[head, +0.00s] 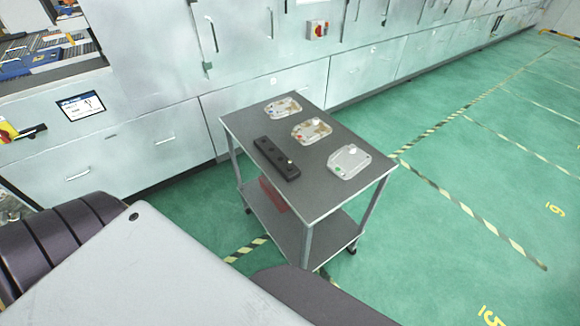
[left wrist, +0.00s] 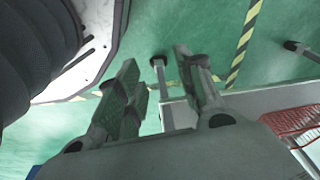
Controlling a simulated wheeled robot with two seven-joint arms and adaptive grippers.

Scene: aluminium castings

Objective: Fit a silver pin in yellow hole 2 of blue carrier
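Three pale metal castings lie in a row on the cart top in the head view: a far one (head: 283,108), a middle one (head: 311,131) with a red mark, and a near one (head: 349,161) with a green mark. Which is the blue carrier, and any yellow holes, are too small to tell. A black block (head: 275,158) with dark holes lies left of them; a small pale piece, perhaps a pin, shows at its near end. My left gripper (left wrist: 155,62) is open and empty, over the floor beside the cart. My right gripper is in neither view.
The grey cart (head: 318,193) has a lower shelf with a red item (head: 273,194), a red mesh in the left wrist view (left wrist: 297,120). Pale cabinets (head: 265,120) stand close behind. Green floor (head: 470,205) is clear on the right.

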